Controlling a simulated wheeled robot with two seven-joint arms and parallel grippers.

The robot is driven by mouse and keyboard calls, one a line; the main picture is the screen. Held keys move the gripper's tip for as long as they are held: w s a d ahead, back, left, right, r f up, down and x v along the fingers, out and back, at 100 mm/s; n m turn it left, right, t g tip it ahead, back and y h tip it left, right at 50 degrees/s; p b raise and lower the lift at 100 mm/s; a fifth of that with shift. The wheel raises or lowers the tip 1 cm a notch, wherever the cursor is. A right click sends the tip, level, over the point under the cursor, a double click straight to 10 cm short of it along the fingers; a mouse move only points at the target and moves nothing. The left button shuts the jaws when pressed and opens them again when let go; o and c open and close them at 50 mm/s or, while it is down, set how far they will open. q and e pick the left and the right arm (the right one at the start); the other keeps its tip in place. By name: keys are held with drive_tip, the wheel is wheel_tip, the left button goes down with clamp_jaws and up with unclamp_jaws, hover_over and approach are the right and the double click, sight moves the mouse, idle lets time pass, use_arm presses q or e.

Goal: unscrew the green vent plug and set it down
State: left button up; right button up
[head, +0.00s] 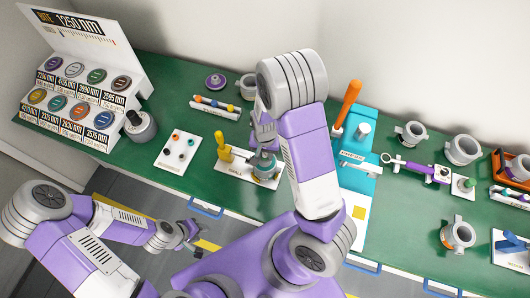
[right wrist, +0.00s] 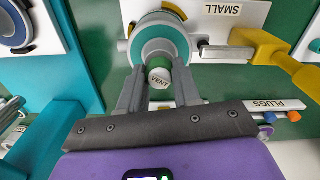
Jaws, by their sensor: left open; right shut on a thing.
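The green vent plug (right wrist: 160,77) has a white face reading VENT and sits at the round grey and teal fixture (right wrist: 162,38) in the right wrist view. My right gripper (right wrist: 158,80) is shut on the plug, one finger on each side. In the head view my right gripper (head: 263,142) reaches down at the teal-topped fixture (head: 262,165) on the white SMALL plate (head: 234,172); the plug cannot be made out there. Whether the plug's thread is still in the fixture is hidden. My left gripper (head: 190,234) is open and empty, in front of the bench's front edge.
A yellow-handled lever (head: 224,147) stands beside the fixture. A white plugs tray (head: 215,108) lies behind it, and a white card with small round parts (head: 178,150) lies left. A blue station with an orange handle (head: 347,105) is right. Green bench (head: 205,190) is bare in front.

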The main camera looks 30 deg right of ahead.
sight(265, 154)
drive_tip(key=shift+n, duration=0.5)
drive_tip(key=shift+r+p, duration=2.05)
drive_tip(key=shift+r, duration=0.2)
